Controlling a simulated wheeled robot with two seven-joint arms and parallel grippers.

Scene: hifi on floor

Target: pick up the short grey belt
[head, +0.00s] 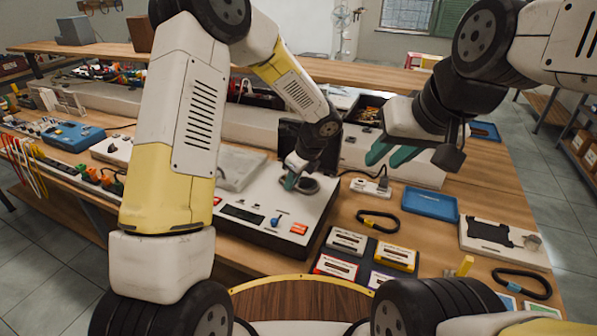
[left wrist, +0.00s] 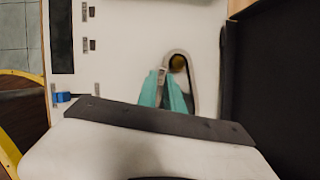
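The short grey belt (left wrist: 191,62) is a narrow loop on the pale deck (head: 265,205). In the left wrist view its upper end curves around a small gold-brown spindle (left wrist: 179,62). My left gripper (head: 291,182) points down at the deck; its teal fingers (left wrist: 163,78) lie at the loop's left strand, with a grey strip between their tips. Whether they grip it is unclear. In the head view the loop (head: 309,186) is small and partly hidden by the gripper. My right gripper (head: 392,154) is open and empty, raised above the table.
Dark loop belts lie at the right (head: 378,222) and far right (head: 522,284). Several cassettes (head: 347,241) sit in front. A blue tray (head: 430,204) and a white unit (head: 505,241) stand right. A dark upright panel (head: 295,137) stands behind the deck.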

